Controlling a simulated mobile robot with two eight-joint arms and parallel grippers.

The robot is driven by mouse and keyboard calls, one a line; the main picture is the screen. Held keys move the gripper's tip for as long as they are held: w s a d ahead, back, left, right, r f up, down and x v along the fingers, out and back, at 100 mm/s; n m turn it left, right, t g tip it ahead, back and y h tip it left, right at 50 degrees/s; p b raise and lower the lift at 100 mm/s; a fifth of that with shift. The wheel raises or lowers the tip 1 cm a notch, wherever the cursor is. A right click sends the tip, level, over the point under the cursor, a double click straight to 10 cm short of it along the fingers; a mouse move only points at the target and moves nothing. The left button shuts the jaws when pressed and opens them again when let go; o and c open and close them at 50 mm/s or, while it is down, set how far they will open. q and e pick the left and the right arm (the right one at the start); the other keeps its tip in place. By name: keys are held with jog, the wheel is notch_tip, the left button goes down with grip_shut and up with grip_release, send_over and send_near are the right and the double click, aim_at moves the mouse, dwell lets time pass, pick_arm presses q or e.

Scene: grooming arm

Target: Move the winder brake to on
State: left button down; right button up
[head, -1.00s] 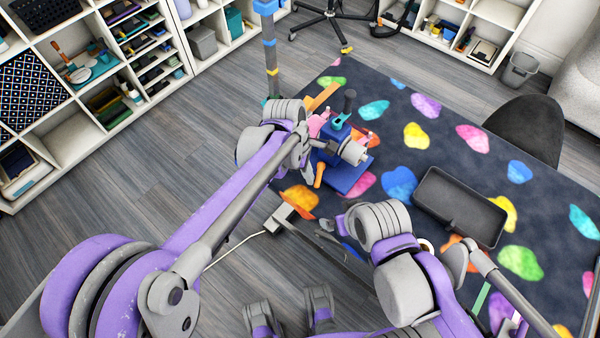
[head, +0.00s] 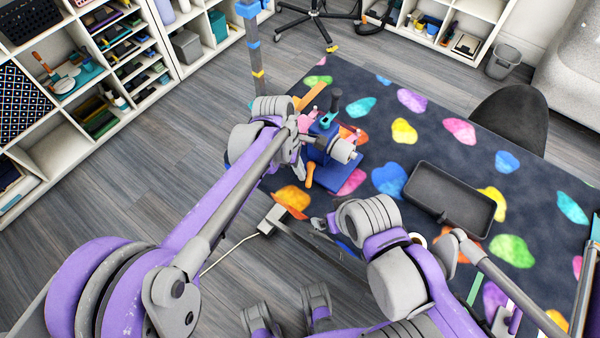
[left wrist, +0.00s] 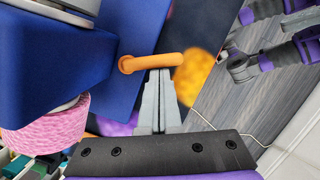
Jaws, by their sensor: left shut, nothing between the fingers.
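The winder (head: 350,180) is a blue device with a grey cylinder, standing on the dark patterned mat at its left edge. An orange lever (head: 309,176) sticks out of its near side. In the left wrist view the lever (left wrist: 150,62) comes out of the blue body (left wrist: 82,62) and points right. I take it for the brake; no marking is legible. My left gripper (left wrist: 160,73) is shut and empty, its tips at the underside of the lever; contact is unclear. In the head view its fingers are mostly hidden by my wrist. My right gripper's fingers are not clear near my right wrist.
Pink yarn (left wrist: 48,128) sits beside the winder body. A black tray (head: 450,197) lies on the mat to the right. A dark chair (head: 510,115) stands at the far edge. My right arm covers the near side.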

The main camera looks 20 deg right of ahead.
pick_arm(q)
jog(key=w+a, duration=0.1)
jog(key=a, duration=0.1)
jog(key=w+a, duration=0.1)
jog(key=shift+a, duration=0.4)
pick_arm(e)
jog(key=shift+a, duration=0.1)
pick_arm(q)
jog(key=p+v, duration=0.1)
jog(key=v, duration=0.9)
pick_arm(e)
jog(key=shift+r, duration=0.55)
